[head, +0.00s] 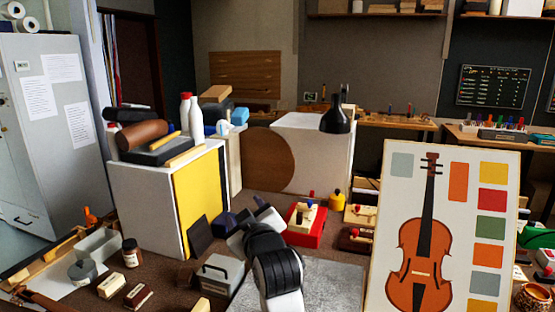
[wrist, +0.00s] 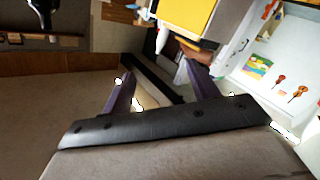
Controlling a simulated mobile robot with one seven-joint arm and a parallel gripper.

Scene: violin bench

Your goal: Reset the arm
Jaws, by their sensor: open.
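My gripper (wrist: 160,78) shows in the wrist view with its two purple fingers spread apart and nothing between them. In the head view my arm rises from the bottom centre in front of the workbench, and its black and white links hide part of the bench. The gripper's fingers cannot be made out clearly there. The wrist view is tilted and shows a yellow panel (wrist: 186,18) at the top and a white sheet with small violin pictures (wrist: 288,72) at the right, both beyond the fingers.
A violin poster (head: 378,190) stands at the right front. A white box with a yellow side (head: 140,195) stands left, piled with bottles and dark cases. A red box (head: 305,232) and a grey container (head: 218,275) sit close to my arm. A black lamp (head: 336,122) hangs behind.

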